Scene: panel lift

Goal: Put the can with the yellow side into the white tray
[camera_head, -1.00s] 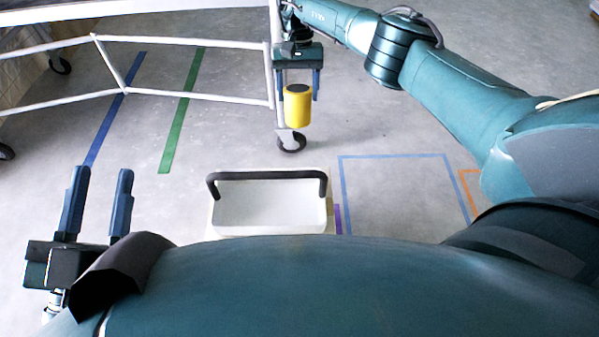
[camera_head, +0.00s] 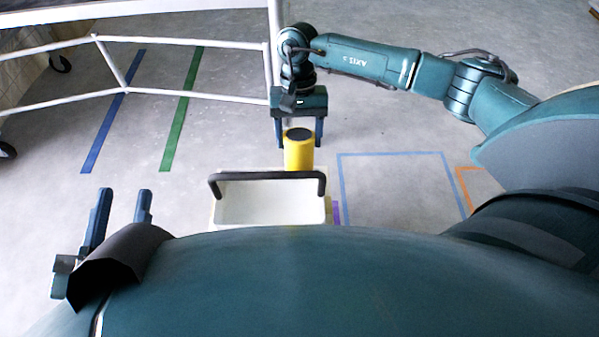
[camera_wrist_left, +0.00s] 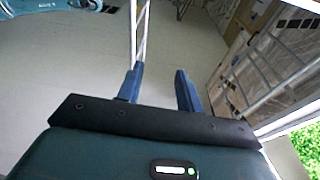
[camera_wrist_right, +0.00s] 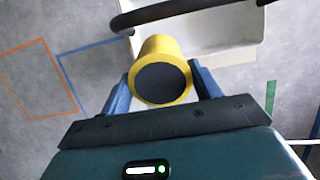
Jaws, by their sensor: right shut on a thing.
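The can (camera_head: 299,154) has a yellow side and a dark top. My right gripper (camera_head: 300,140) is shut on it and holds it upright just behind the far side of the white tray (camera_head: 270,208). In the right wrist view the can (camera_wrist_right: 161,80) sits between the fingers of the right gripper (camera_wrist_right: 160,88), with the tray (camera_wrist_right: 215,40) just beyond it. The tray's inside looks empty, and a black handle spans it. My left gripper (camera_head: 122,205) is open and empty at the lower left; its spread fingers (camera_wrist_left: 158,88) show in the left wrist view.
A white-railed cart (camera_head: 180,92) with wheels stands at the upper left. Blue and green tape lines (camera_head: 182,110) and a blue tape square (camera_head: 395,185) mark the grey floor. The floor right of the tray is clear.

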